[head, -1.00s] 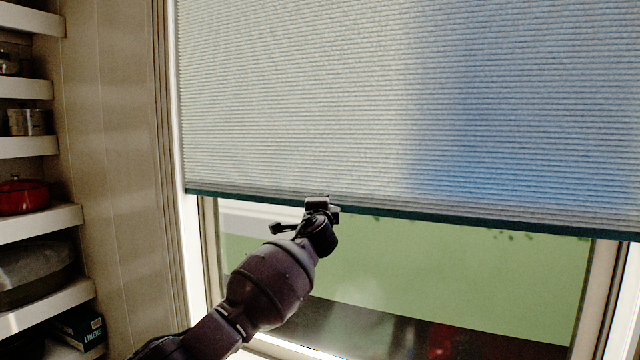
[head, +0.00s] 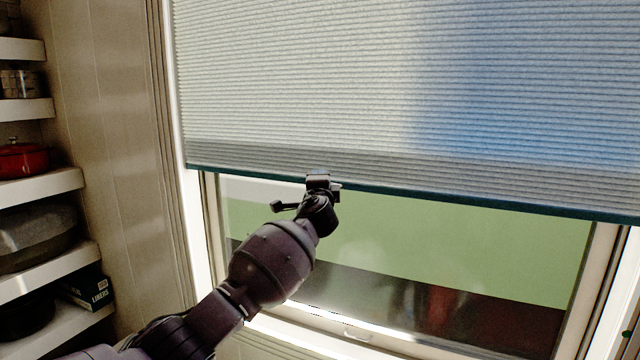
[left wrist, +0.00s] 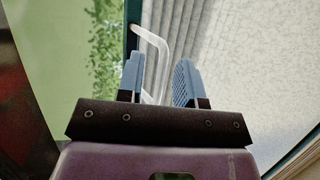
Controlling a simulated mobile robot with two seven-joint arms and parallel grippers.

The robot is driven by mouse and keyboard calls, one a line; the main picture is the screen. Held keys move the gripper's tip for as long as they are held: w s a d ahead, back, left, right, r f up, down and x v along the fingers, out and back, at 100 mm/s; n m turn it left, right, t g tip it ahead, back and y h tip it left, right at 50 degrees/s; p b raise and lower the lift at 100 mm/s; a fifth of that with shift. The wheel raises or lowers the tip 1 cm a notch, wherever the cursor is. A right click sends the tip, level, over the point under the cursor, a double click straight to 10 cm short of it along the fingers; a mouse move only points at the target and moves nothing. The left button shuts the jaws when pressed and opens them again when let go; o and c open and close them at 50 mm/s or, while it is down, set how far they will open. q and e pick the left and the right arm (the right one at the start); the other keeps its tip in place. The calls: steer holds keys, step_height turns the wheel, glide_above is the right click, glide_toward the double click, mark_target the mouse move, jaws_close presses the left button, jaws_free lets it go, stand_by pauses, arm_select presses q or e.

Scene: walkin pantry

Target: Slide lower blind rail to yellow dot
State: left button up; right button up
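The blind's lower rail (head: 450,202) is a thin dark teal bar along the bottom of the pleated blind, partway down the window. My left gripper (head: 318,180) is at the rail, left of its middle. In the left wrist view, a pale loop handle (left wrist: 162,50) stands out from the rail (left wrist: 133,15) between the blue-grey fingers of my left gripper (left wrist: 160,80). The fingers are apart, and a gap shows beside the handle. I see no yellow dot. My right gripper is in no view.
The pleated blind (head: 300,80) covers the upper window. Below the rail is glass with green and dark areas, then a pale sill (head: 370,335). The window frame (head: 205,240) rises at the left. Shelves (head: 40,185) with a red pot (head: 22,158) stand farther left.

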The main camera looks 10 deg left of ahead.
arm_select(q)
steer(key=p+v, duration=0.2)
steer(key=v, duration=0.9)
stand_by(0.3)
